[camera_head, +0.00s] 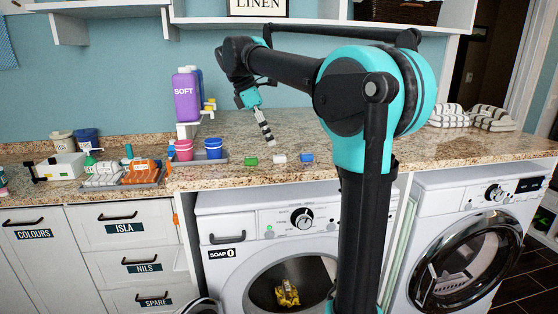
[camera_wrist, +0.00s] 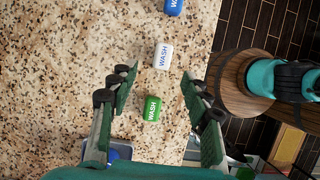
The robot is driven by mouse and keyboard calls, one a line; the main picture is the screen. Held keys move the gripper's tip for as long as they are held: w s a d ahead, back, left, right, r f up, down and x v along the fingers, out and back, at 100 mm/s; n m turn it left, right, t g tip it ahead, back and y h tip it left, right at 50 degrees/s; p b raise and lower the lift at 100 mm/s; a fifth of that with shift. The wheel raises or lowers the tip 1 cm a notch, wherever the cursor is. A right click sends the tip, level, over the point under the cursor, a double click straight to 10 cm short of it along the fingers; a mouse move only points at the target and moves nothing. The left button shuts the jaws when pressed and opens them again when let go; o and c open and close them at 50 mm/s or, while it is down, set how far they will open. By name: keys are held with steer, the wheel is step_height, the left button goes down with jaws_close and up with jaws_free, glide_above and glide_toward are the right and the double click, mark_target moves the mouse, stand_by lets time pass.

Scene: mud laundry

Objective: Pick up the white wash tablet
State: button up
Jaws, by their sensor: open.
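The white wash tablet (camera_head: 280,158) lies on the granite counter between a green wash tablet (camera_head: 251,161) and a blue wash tablet (camera_head: 307,157). In the wrist view the white tablet (camera_wrist: 163,56) lies beyond the fingertips, with the green tablet (camera_wrist: 152,108) nearer, between the fingers in the picture. The blue tablet (camera_wrist: 174,6) is cut off at the top edge. My gripper (camera_head: 267,138) is above the counter, pointing down, close to the green and white tablets. Its fingers (camera_wrist: 158,80) are spread open with nothing held.
A purple SOFT bottle (camera_head: 186,95) stands on a raised stand behind pink and blue cups (camera_head: 213,148). A tray (camera_head: 144,180) with packets is at the left. Folded striped towels (camera_head: 448,116) lie at the right. The counter's front edge is close to the tablets.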

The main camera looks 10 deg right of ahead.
mark_target(279, 156)
steer(key=shift+s+d+x, duration=0.1)
steer(key=shift+x, duration=1.6)
steer(key=shift+s+d+x, duration=0.1)
steer(key=shift+d+x, duration=0.05)
steer(key=shift+x, duration=1.55)
steer(key=shift+r, duration=0.1)
steer(key=c, duration=1.1)
steer(key=shift+r, duration=0.15)
